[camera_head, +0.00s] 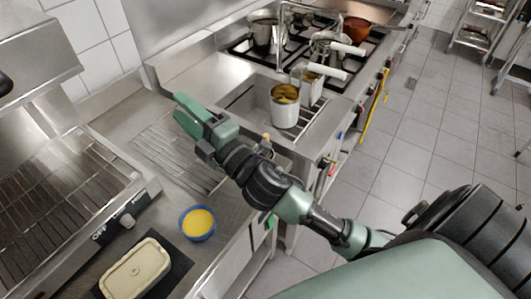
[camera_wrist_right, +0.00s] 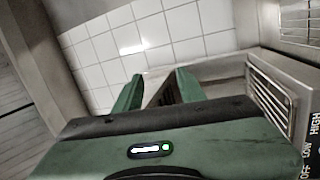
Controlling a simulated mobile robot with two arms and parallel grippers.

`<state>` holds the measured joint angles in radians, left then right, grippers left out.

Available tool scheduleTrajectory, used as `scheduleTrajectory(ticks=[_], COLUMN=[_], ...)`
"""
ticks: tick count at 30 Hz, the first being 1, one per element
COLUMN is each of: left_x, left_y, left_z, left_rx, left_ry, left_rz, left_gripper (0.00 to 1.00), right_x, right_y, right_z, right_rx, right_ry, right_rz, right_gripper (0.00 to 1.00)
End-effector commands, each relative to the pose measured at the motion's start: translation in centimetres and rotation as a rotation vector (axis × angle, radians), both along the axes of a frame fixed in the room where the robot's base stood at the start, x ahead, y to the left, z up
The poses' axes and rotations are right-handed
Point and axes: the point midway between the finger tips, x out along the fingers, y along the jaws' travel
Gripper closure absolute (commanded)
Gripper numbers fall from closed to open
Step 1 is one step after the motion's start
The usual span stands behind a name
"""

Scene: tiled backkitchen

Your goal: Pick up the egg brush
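My right gripper (camera_head: 186,112) reaches over the steel counter from the right in the head view. Its green fingers stand apart with nothing seen between them, and they show apart in the right wrist view (camera_wrist_right: 158,90) too. A small tan-tipped thing (camera_head: 266,138) shows just behind my right wrist; my arm hides its lower part, and I cannot tell whether it is the egg brush. No other brush is clear to me. A blue bowl of yellow liquid (camera_head: 198,222) stands on the counter below the gripper in the picture. My left gripper is not in view.
A grill (camera_head: 60,190) stands at the left. A pale loaf-shaped thing (camera_head: 136,270) lies on a dark mat. A wire rack (camera_head: 160,150) lies under the gripper. White pots (camera_head: 285,112) and a stove (camera_head: 300,45) are farther back. The tiled floor at right is open.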

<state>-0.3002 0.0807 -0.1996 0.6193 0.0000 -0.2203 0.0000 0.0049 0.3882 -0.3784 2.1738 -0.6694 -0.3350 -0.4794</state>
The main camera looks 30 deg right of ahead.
Motion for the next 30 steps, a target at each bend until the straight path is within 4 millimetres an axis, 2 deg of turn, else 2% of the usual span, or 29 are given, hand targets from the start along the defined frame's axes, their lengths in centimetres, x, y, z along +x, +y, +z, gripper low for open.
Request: scheduleTrajectory(ticks=[1, 2, 3, 5, 6, 8, 9, 11, 14, 16, 19, 21, 22, 23, 24, 27, 30], left_x=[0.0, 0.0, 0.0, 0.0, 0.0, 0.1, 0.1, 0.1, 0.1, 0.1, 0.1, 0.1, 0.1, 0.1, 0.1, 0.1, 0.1], left_y=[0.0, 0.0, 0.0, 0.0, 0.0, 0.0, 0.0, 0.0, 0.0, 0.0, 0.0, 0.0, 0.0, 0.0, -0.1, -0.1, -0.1], left_z=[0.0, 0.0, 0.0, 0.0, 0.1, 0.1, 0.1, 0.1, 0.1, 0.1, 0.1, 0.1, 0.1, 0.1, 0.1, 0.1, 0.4], left_rx=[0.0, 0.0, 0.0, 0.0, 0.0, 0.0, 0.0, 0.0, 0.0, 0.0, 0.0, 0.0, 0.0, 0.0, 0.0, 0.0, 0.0], left_ry=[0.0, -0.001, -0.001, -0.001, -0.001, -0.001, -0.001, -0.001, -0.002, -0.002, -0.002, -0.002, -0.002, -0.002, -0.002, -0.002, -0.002], left_rz=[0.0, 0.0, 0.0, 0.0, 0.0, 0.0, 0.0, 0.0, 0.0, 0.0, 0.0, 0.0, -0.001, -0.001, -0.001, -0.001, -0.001], left_gripper=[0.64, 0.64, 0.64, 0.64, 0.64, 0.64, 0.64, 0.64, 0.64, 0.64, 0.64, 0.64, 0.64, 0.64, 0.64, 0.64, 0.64], right_x=[0.1, -0.3, -1.0, -2.3, -3.3, -4.5, -5.1, -5.5, -5.1, -4.1, -2.8, -2.3, -2.2, -2.2, -2.3, -2.5, -2.7], right_y=[2.5, 4.2, 6.4, 9.4, 11.1, 12.9, 13.5, 13.3, 9.8, 5.2, -2.9, -8.3, -10.3, -12.1, -14.1, -17.2, -18.3], right_z=[2.9, 4.2, 5.3, 6.0, 5.6, 4.1, 2.5, -0.4, -5.7, -8.7, -10.8, -10.9, -10.7, -10.5, -10.1, -9.3, -9.4], right_rx=[-0.158, -0.261, -0.399, -0.61, -0.755, -0.973, -1.12, -1.34, -1.699, -1.93, -2.186, -2.299, -2.332, 2.333, 2.287, 2.211, 2.183], right_ry=[-0.161, -0.259, -0.386, -0.57, -0.686, -0.849, -0.948, -1.078, -1.237, -1.288, -1.271, -1.209, -1.178, 1.135, 1.062, 0.948, 0.909], right_rz=[0.077, 0.126, 0.193, 0.292, 0.361, 0.468, 0.545, 0.669, 0.911, 1.112, 1.417, 1.616, 1.692, -1.746, -1.769, -1.812, -1.832], right_gripper=[0.6, 0.6, 0.6, 0.6, 0.6, 0.6, 0.6, 0.6, 0.6, 0.6, 0.6, 0.6, 0.6, 0.6, 0.6, 0.6, 0.6])
